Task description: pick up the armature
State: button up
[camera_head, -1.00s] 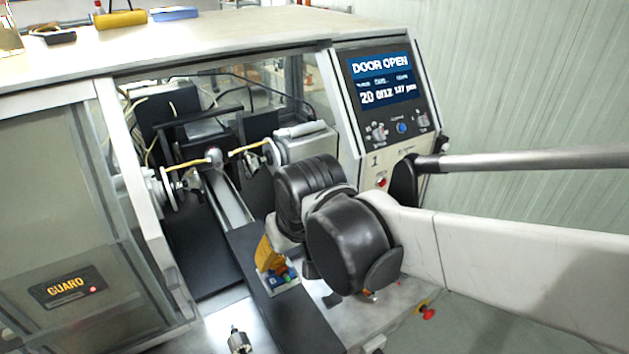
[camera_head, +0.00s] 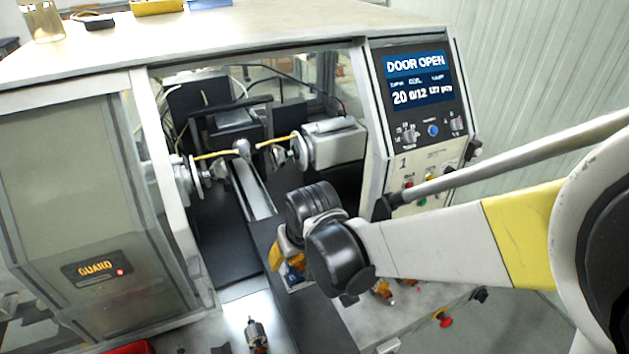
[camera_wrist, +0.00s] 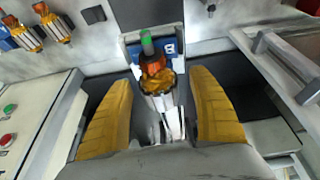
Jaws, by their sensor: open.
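In the wrist view an armature (camera_wrist: 157,75) with orange-copper windings, a green upper end and a silvery lower part sits against a blue-marked holder (camera_wrist: 133,53). My gripper (camera_wrist: 162,82) has its two yellow fingers apart, one on each side of the armature. Gaps show between the fingers and the armature. In the head view my gripper (camera_head: 279,252) is low in front of the open machine, mostly hidden by my wrist. Blue and orange parts show beside its yellow finger, but I cannot make out the armature clearly there.
The winding machine's guard door (camera_head: 75,200) stands left of the opening, and its display (camera_head: 415,78) reads DOOR OPEN. More armatures (camera_wrist: 55,24) lie at the upper left of the wrist view. A metal-shafted part (camera_head: 256,334) stands at the front. A grey handle (camera_wrist: 290,62) is at right.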

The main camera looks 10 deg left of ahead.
jog(key=shift+d+f, duration=0.1)
jog(key=c, duration=1.5)
jog(key=shift+c, duration=0.2)
